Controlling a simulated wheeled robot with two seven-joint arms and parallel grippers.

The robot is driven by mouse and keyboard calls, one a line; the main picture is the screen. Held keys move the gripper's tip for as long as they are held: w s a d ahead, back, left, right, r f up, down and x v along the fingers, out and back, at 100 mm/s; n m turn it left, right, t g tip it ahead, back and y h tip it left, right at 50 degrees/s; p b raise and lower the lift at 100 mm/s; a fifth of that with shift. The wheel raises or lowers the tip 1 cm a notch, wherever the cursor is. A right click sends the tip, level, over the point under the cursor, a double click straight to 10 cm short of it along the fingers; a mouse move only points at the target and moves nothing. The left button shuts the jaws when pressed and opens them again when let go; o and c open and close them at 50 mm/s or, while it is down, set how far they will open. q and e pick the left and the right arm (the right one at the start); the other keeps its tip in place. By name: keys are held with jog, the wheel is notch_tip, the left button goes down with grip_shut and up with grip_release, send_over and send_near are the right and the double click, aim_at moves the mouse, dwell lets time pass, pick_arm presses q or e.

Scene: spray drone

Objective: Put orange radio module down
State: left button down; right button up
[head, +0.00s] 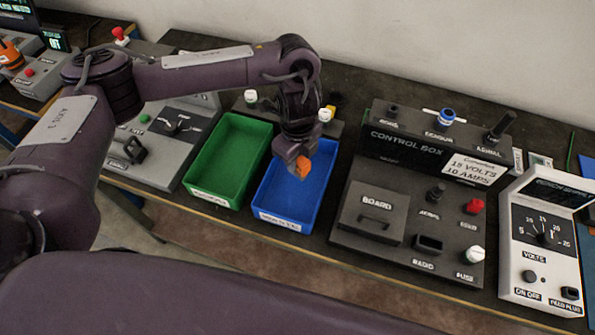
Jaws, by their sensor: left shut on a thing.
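The orange radio module (303,167) is a small orange block held by my left gripper (299,163). The gripper is shut on it and points down over the upper part of the blue tray (310,206). The module appears to be above the tray floor, but its exact height is hard to tell. The gripper hides part of the module and the back of the tray. My right gripper is not in view.
A green tray (216,187) stands left of the blue one. The dark control box (385,170) with knobs and slots stands to the right, beside a white meter (533,262). A grey lever panel (160,155) is further left. The table's front edge runs below the trays.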

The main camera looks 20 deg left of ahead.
aim_at(298, 172)
pick_arm(q)
jog(key=shift+f, duration=0.95)
notch_tip(298, 172, down, 3)
jog(key=shift+s+d+f+b, duration=0.1)
jog(key=shift+f+b, duration=0.1)
jog(key=shift+b, duration=0.45)
jog(key=shift+f, duration=0.25)
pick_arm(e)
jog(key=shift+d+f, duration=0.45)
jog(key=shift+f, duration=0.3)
pick_arm(q)
jog(key=shift+f, duration=0.1)
jog(key=c, duration=1.1)
grip_release()
